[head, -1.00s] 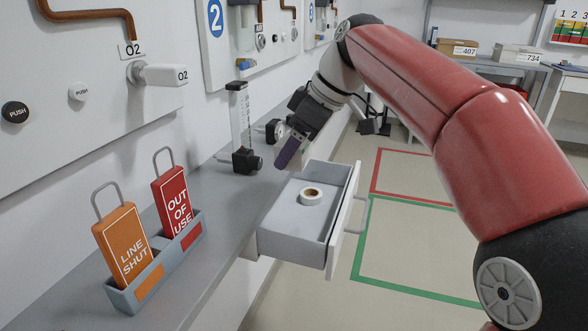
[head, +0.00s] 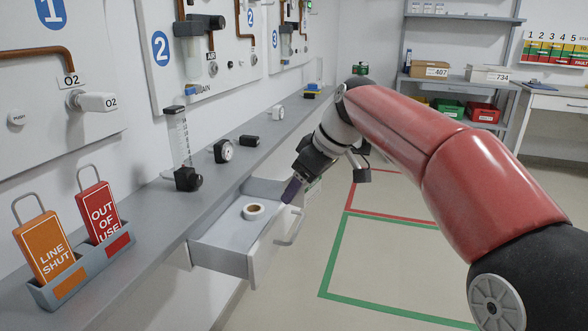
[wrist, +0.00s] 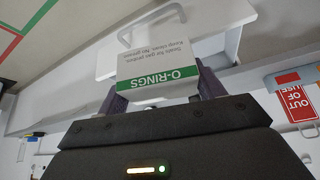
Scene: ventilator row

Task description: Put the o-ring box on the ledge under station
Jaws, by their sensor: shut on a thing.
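My gripper (head: 292,190) has purple fingers and points down, by the far right end of the open drawer in the head view. In the wrist view the fingers are shut on the o-ring box (wrist: 158,68), a white box with a green band reading "O-RINGS". The grey ledge (head: 150,218) runs along the wall under the numbered station panels, to the left of my gripper. The panels for stations 1, 2 (head: 160,48) and 3 (head: 275,39) show. The task line names no station number.
An open drawer (head: 222,261) with a tape roll (head: 254,211) juts out below the ledge. Floor at right is open.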

